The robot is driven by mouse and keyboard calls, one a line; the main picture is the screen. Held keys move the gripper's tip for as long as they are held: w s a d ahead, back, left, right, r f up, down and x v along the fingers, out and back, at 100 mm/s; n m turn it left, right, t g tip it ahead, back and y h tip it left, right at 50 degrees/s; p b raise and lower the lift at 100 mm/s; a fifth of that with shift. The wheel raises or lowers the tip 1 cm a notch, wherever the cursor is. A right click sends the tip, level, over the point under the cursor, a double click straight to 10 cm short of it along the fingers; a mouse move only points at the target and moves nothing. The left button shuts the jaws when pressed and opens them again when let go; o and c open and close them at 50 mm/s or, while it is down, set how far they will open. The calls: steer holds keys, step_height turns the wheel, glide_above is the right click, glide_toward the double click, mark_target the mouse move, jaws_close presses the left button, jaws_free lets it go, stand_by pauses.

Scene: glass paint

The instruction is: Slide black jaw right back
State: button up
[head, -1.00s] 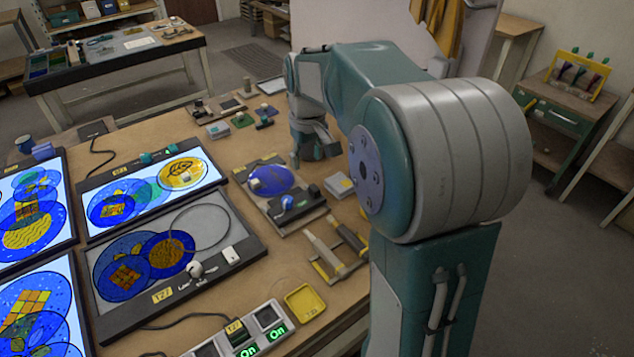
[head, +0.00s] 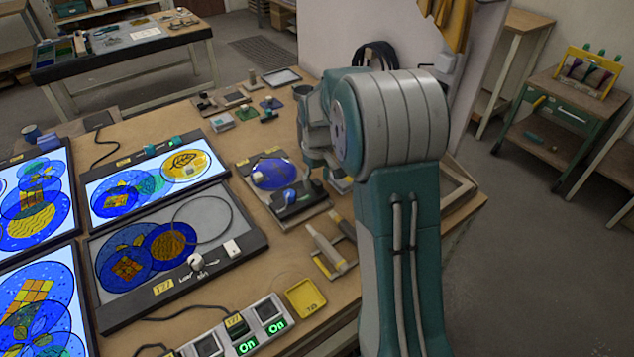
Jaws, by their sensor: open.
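A clamp fixture (head: 262,203) lies on the workbench in the middle of the head view. A round blue glass disc (head: 271,174) sits on it, with a small pale block on top near its left side. A dark jaw piece (head: 303,197) with a blue-and-white knob (head: 289,196) is at the disc's near side; its exact outline is hard to make out. My gripper (head: 322,172) hangs just right of the disc and jaw, fingers pointing down, open and seemingly empty. My arm partly hides its fingers. I cannot tell whether a finger touches the jaw.
Pale and dark hand tools (head: 327,247) lie in front of the fixture. A yellow tray (head: 305,298) and a lit switch box (head: 240,335) stand nearer. Light panels with coloured glass discs (head: 157,185) fill the left. Small blocks (head: 247,112) stand behind the fixture.

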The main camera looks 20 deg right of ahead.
steer(key=shift+f, duration=0.8)
jaws_close()
